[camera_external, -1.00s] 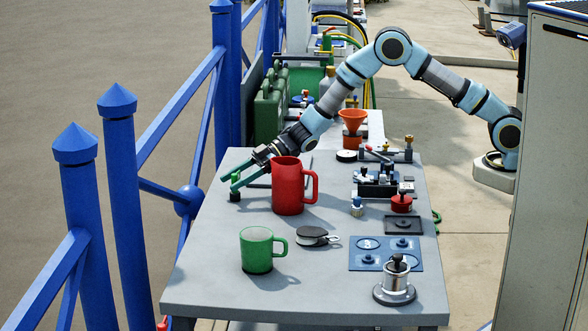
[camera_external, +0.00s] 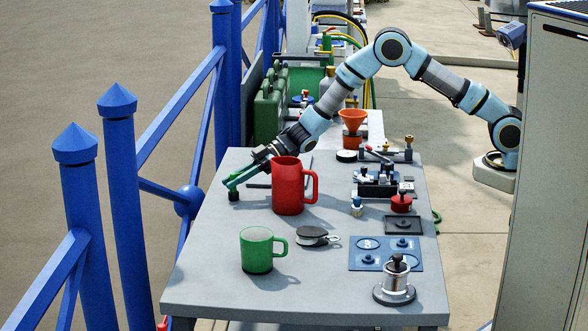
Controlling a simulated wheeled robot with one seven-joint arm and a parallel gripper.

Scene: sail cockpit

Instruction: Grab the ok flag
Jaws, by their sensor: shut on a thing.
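My gripper (camera_external: 238,180) reaches down to the far left part of the grey table (camera_external: 210,285), left of the red mug. Its green fingers are together. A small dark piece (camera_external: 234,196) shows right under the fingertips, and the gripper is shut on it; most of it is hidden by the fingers. I cannot make out any flag marking or "ok" lettering on it, and no other flag shows clearly on the table.
A red mug (camera_external: 287,192) stands close to the right of my gripper. A green mug (camera_external: 256,251), a dark round-headed item (camera_external: 312,236), a blue plate (camera_external: 385,258) and a metal winch-like piece (camera_external: 396,280) are nearer. A blue railing (camera_external: 120,200) runs along the left. The front left tabletop is clear.

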